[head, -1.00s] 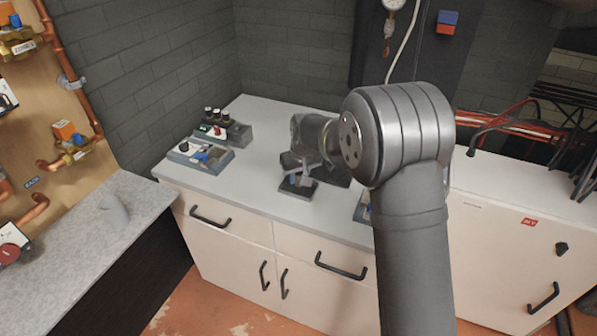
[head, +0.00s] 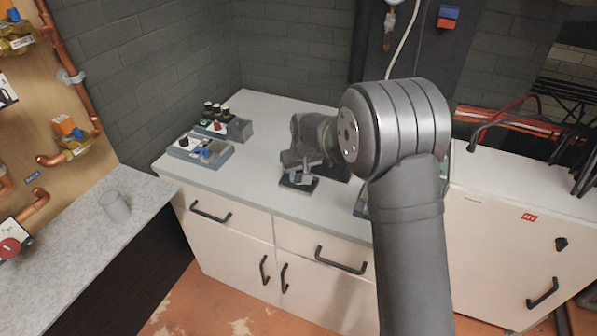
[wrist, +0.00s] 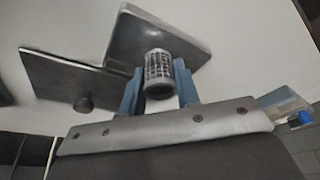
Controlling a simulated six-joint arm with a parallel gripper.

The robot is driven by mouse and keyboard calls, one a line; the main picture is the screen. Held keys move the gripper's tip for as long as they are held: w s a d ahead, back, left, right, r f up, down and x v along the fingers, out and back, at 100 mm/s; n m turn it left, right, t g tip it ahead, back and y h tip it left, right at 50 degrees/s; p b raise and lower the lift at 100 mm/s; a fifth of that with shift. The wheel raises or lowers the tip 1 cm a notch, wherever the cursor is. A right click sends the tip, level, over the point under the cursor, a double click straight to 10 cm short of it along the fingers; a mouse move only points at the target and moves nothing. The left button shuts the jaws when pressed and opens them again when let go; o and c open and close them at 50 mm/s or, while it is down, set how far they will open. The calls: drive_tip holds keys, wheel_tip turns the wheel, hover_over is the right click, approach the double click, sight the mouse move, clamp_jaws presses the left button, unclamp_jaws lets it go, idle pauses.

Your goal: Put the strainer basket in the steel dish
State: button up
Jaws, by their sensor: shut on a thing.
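The strainer basket (wrist: 158,73) is a small grey mesh cylinder, seen in the wrist view between the blue fingers of my gripper (wrist: 160,88). The gripper is shut on it. Behind the basket is a square grey metal piece with a raised rim, which looks like the steel dish (wrist: 178,38). I cannot tell whether the basket touches it. In the head view, my gripper (head: 298,177) is low over a small dark square on the white worktop, and the basket is too small to make out.
A dark flat plate with a round knob (wrist: 50,75) lies beside the dish. Another tray (head: 361,200) is partly hidden by my arm. A grey cup (head: 115,207) stands on the left counter.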

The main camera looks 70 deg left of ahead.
drive_tip(key=shift+f, duration=0.55)
drive_tip(key=o, duration=1)
drive_tip(key=shift+o, duration=0.2)
drive_tip(key=shift+r, duration=0.1)
drive_tip(key=v, duration=1.7)
drive_tip(key=shift+r, duration=0.2)
drive_tip(key=shift+f, duration=0.15)
drive_tip(key=x, duration=1.5)
drive_tip(key=shift+a+f, duration=0.1)
drive_tip(key=shift+f, duration=0.25)
